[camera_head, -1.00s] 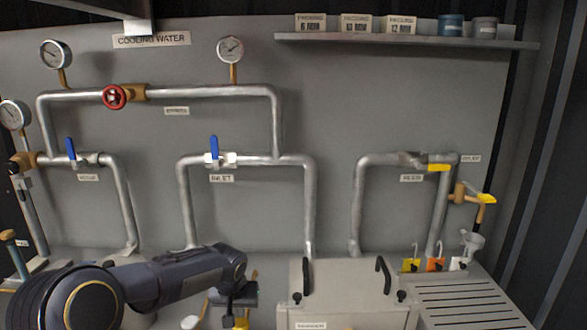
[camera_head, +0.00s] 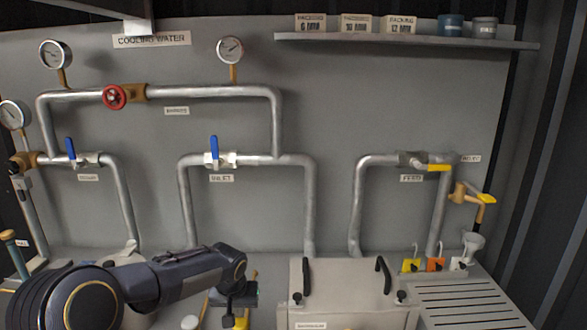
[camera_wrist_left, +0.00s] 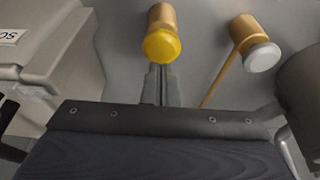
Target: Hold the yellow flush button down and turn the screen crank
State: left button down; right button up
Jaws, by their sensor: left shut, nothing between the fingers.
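The yellow flush button (camera_wrist_left: 162,45) caps a short brass cylinder in the left wrist view. A bit of yellow also shows under my wrist in the head view (camera_head: 241,321). My left gripper (camera_wrist_left: 159,70) is shut and empty, its fingertips right at the button's edge in the picture; I cannot tell whether they touch it. Beside the button is a white-capped brass part (camera_wrist_left: 262,57) with a thin brass rod; I cannot tell whether it is the screen crank. My right gripper is out of view.
A grey box (camera_head: 340,285) with two black handles stands right of my left arm. Beyond it is a slotted drain plate (camera_head: 465,305). Pipes with a red valve wheel (camera_head: 115,96) and a blue-handled inlet valve (camera_head: 214,150) run along the back wall.

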pick_arm(q)
jog(key=shift+f, duration=0.25)
dwell(0.4)
